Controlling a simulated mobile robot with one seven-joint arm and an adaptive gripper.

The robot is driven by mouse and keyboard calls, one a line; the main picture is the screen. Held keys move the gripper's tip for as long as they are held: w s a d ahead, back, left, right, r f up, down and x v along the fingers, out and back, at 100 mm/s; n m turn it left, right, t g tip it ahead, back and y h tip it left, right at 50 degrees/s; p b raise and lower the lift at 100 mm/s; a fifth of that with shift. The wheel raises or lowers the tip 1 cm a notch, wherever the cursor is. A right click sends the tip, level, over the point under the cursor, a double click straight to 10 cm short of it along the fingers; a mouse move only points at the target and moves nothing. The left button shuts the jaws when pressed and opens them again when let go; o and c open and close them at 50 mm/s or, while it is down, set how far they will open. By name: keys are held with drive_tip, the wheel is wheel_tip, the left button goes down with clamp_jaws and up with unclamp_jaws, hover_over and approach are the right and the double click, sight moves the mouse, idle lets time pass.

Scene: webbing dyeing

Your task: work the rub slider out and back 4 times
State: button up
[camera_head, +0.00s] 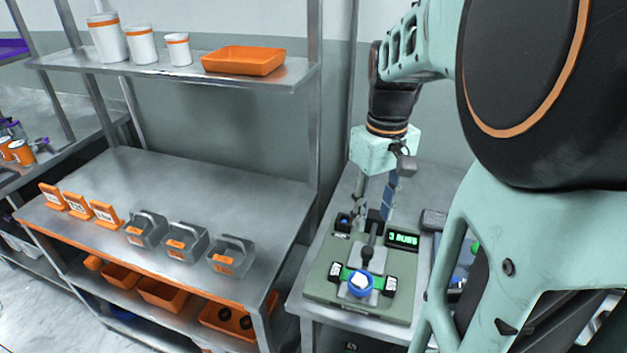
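The rub slider is a dark handle (374,217) on a rod with a rounded dark end (367,252), set on a green-grey test unit (322,283). My gripper (374,214) reaches down from above, with one finger on each side of the handle at the back of the unit. The fingers appear closed against the handle, though the contact is small in view. A display (403,239) on the unit seems to read "3 RUBS" in green.
A small dark box with a blue button (343,221) stands at the unit's back left. A grey block (433,219) lies to its right. The left bench (210,195) holds several grey caddies and orange label stands. A steel post (314,130) rises between the benches.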

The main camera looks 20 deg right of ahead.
sight(368, 248)
wheel_tip(368, 248, down, 9)
drive_tip(key=shift+f+b, duration=0.2)
drive_tip(key=shift+b, duration=0.1)
clamp_jaws()
idle(0.3)
